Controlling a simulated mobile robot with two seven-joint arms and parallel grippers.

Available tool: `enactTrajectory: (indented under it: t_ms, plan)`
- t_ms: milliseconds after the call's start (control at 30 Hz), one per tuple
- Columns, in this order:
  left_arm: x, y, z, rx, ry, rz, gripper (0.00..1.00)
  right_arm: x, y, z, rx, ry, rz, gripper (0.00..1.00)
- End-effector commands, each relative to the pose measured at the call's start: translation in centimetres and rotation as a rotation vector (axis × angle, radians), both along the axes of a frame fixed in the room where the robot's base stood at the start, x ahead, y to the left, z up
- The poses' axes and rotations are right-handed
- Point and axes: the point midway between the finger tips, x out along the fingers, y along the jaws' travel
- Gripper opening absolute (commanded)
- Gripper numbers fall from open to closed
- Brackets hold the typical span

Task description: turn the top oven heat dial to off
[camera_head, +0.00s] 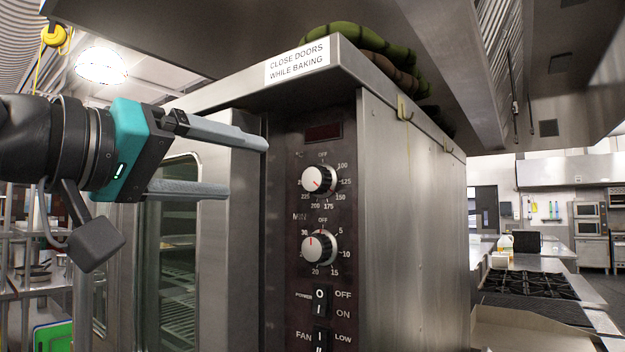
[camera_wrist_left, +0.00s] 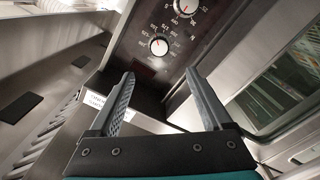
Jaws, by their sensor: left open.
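The top oven heat dial (camera_head: 317,180) is a round silver knob on the oven's dark control panel, with OFF above it and temperature numbers around it. Its red mark appears turned away from OFF, toward the lower right. It also shows in the left wrist view (camera_wrist_left: 159,46). A similar minute dial (camera_head: 319,248) sits below it. My left gripper (camera_head: 247,166) is open and empty, to the left of the heat dial and apart from it, its fingers pointing toward the panel side. In the left wrist view the heat dial shows beyond the gap between the fingertips (camera_wrist_left: 160,73). My right gripper is not in view.
The oven's glass door (camera_head: 178,260) is left of the panel. Power and fan switches (camera_head: 320,302) are below the dials. The oven's top edge with a sign (camera_head: 297,62) overhangs the panel. A stove (camera_head: 530,284) stands on the right. Open space lies before the panel.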

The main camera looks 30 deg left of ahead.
Motion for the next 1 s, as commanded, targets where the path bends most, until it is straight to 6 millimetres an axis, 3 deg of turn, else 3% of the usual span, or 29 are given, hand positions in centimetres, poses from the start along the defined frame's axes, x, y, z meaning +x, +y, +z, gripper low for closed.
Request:
enactTrajectory:
  t_ms: [600, 800, 1000]
  plan:
    - [11.9, -1.2, 0.0, -0.006, 0.006, -0.009, 0.83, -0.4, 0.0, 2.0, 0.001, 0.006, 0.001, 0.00]
    - [14.2, -1.3, 0.0, -0.006, 0.004, -0.008, 0.83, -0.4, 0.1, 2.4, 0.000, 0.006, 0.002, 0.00]
    - [14.8, -1.3, -0.1, -0.004, 0.002, -0.007, 0.83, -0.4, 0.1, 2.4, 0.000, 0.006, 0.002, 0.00]
